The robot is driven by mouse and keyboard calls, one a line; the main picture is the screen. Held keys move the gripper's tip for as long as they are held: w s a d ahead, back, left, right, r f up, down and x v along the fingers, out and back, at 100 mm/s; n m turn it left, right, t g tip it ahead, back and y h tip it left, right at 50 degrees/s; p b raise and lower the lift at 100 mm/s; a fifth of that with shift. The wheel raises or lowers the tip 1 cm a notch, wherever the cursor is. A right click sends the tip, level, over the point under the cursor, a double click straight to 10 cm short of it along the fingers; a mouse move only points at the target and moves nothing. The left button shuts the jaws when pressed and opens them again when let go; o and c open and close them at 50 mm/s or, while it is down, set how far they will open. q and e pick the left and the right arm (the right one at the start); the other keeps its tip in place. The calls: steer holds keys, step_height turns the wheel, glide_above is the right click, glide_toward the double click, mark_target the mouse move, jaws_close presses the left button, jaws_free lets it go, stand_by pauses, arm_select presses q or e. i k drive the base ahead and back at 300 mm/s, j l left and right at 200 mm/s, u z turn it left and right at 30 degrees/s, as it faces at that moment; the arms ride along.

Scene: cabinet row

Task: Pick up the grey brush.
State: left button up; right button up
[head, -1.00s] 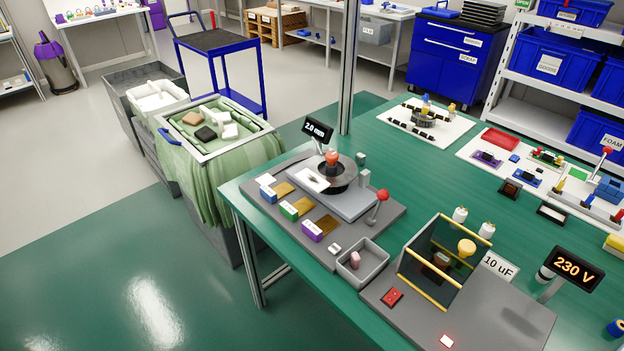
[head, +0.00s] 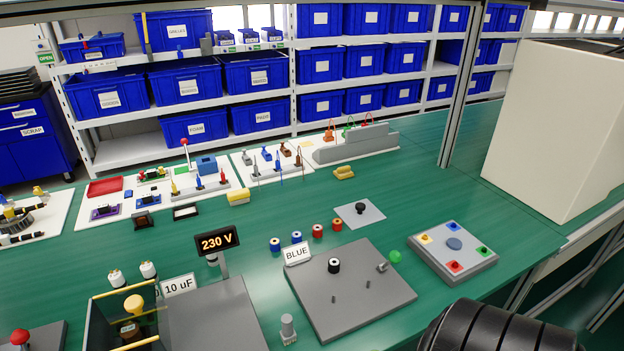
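I cannot make out a grey brush for certain in the head view. Small upright grey, blue and brown pieces stand on a white board (head: 238,171) at the back of the green bench (head: 300,215), too small to identify. A small grey cylinder (head: 288,326) stands at the front, left of a grey plate (head: 345,325). Neither of my grippers is in view.
A "230 V" display (head: 217,241) stands left of the grey plate. A pad with coloured buttons (head: 453,252) is to its right. A large cream box (head: 560,125) stands far right. Blue bins (head: 184,83) fill shelves behind. A black ribbed shape (head: 500,328) covers the lower right.

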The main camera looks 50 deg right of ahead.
mark_target(287, 333)
steer(key=z, duration=1.25)
